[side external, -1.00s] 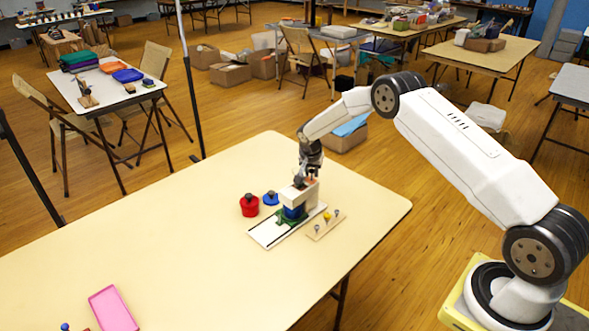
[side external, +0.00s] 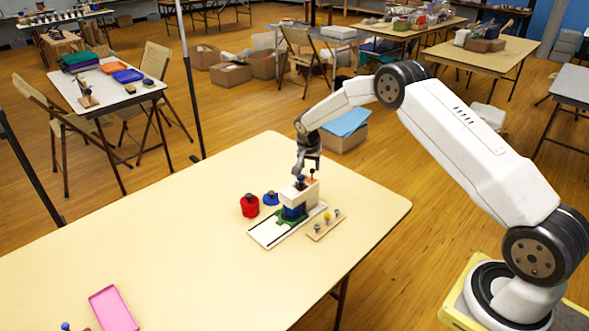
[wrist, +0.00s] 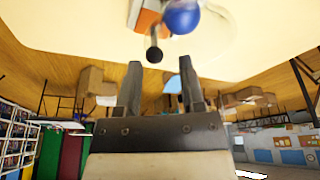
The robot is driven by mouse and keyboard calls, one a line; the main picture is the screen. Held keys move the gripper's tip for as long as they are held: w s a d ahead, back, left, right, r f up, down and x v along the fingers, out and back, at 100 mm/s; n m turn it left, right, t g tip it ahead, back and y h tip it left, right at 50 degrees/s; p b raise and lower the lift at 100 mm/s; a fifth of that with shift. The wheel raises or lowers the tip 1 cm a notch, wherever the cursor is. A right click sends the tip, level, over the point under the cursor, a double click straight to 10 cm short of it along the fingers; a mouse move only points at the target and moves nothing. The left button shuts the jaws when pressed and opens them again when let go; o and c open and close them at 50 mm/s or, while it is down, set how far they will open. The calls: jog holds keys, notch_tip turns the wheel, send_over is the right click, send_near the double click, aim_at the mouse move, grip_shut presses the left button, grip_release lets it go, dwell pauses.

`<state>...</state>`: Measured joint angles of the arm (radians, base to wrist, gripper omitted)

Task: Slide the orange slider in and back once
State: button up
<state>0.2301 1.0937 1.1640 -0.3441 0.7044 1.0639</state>
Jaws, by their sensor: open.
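A white press-like device (side external: 310,193) stands on a white grooved base (side external: 272,232), with a blue block (side external: 292,213) and a green piece under its housing. A small orange part (side external: 312,173) shows at its top, beside a dark blue knob (side external: 300,180). In the wrist view an orange part (wrist: 150,22) shows at the top edge, with a blue ball (wrist: 181,17) and a black-tipped rod (wrist: 154,54) near it. My gripper (side external: 307,172) is just above the device; in the wrist view its fingers (wrist: 160,82) are apart with nothing between them.
A red container (side external: 249,206) and a blue disc (side external: 270,198) with dark knobs stand left of the device. A wooden board with pegs (side external: 326,225) lies at its right. A pink tray (side external: 113,309) lies at the front left. The table's middle is clear.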

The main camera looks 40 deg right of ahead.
aim_at(308, 182)
jog(key=shift+w+v, duration=0.2)
jog(key=shift+v, duration=1.1)
jog(key=shift+r, duration=0.85)
jog(key=shift+d, duration=0.1)
jog(key=s+a+r+n+y, duration=0.2)
jog(key=s+a+r+n, duration=0.45)
jog(key=s+a, duration=0.5)
jog(key=s+a+n, duration=0.2)
jog(key=s+a, duration=0.1)
jog(key=s, duration=0.6)
jog(key=s+a+r+n+y, duration=0.1)
jog(key=s+a+n, duration=0.1)
jog(key=s, duration=0.8)
jog(key=shift+a+n+t, duration=0.4)
jog(key=shift+n, duration=0.35)
jog(key=shift+s+r, duration=0.1)
jog(key=shift+c, duration=0.2)
